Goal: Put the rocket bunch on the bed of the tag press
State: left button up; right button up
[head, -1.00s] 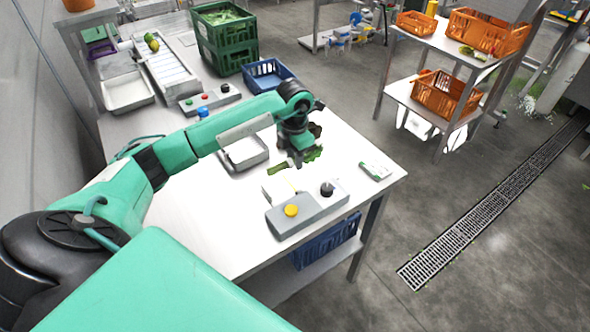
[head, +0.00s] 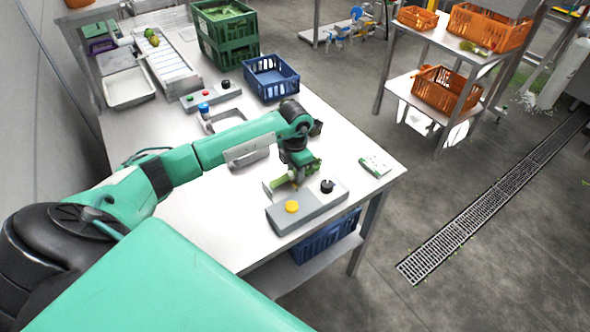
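The tag press (head: 310,212) is a grey box near the front right corner of the white table, with a yellow button and a black knob on top. The rocket bunch (head: 280,183) is green and shows on both sides of my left gripper (head: 297,178). The gripper appears shut on it, just above the press's pale bed at the back left of the button and knob. The fingers hide the bunch's middle and most of the bed. I cannot tell whether the bunch touches the bed. My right gripper is not in view.
A white and green card (head: 375,166) lies right of the press. A blue crate (head: 271,78), stacked green crates (head: 228,45) and a control box (head: 211,96) stand farther back. A second blue crate (head: 326,238) sits on the lower shelf. The table's front left is clear.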

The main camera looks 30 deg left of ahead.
pick_arm(q)
jog(key=shift+o, duration=1.1)
jog(key=shift+r, duration=0.5)
notch_tip(320, 180, up, 11)
jog(key=b, duration=0.3)
jog(key=shift+r, duration=0.2)
